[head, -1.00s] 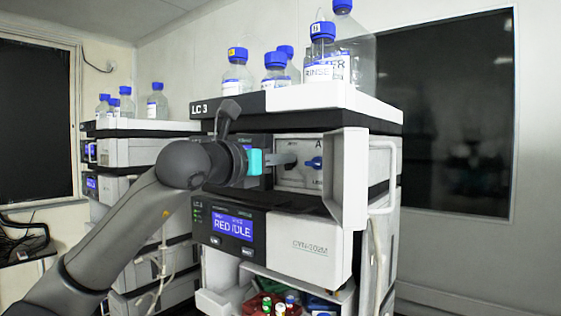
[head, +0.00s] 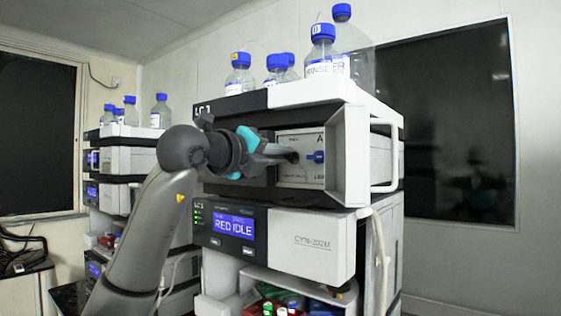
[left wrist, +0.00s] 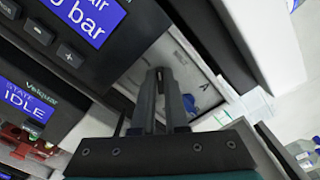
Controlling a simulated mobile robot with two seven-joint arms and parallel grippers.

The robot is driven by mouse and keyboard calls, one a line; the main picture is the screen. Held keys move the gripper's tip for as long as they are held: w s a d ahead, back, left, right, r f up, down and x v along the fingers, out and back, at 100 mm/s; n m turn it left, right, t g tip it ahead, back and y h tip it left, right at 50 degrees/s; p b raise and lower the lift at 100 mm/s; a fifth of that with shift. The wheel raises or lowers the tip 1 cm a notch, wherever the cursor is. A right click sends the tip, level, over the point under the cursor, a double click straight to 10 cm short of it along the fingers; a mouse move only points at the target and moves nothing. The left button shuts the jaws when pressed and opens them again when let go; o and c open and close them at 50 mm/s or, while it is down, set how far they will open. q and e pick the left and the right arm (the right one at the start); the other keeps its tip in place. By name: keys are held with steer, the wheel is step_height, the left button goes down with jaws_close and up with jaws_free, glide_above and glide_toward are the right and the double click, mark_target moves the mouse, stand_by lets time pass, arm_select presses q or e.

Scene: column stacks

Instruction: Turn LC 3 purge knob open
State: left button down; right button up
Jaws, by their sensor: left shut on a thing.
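The LC 3 stack (head: 228,104) stands in the middle of the head view. Its pale valve panel (head: 307,173) has a blue knob (head: 316,157) below the letter A, just right of my fingertips. My left gripper (head: 292,157) reaches in from the left and is shut at the left part of this panel. In the left wrist view, its two fingers (left wrist: 160,76) close on a small dark piece, seemingly the purge knob (left wrist: 160,73), mostly hidden between the tips. The knob's angle cannot be read. My right gripper is not in view.
A white open door or frame (head: 347,155) sticks out just right of the panel. Blue-capped bottles (head: 320,50) stand on top. A second stack (head: 125,160) is behind at left.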

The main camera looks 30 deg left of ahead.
arm_select(q)
steer(key=shift+a+f+n+b, duration=0.1)
steer(key=shift+n+b, duration=0.3)
steer(key=shift+n, duration=1.45)
steer(key=shift+f+n+b, duration=0.1)
steer(key=shift+n+b, duration=0.25)
steer(key=shift+n, duration=1.5)
steer(key=c, duration=0.9)
jaws_free()
steer(key=shift+c, duration=0.2)
steer(key=s+a+b, duration=0.1)
steer(key=s+b, duration=0.2)
steer(key=s, duration=1.2)
steer(key=shift+s+a, duration=0.1)
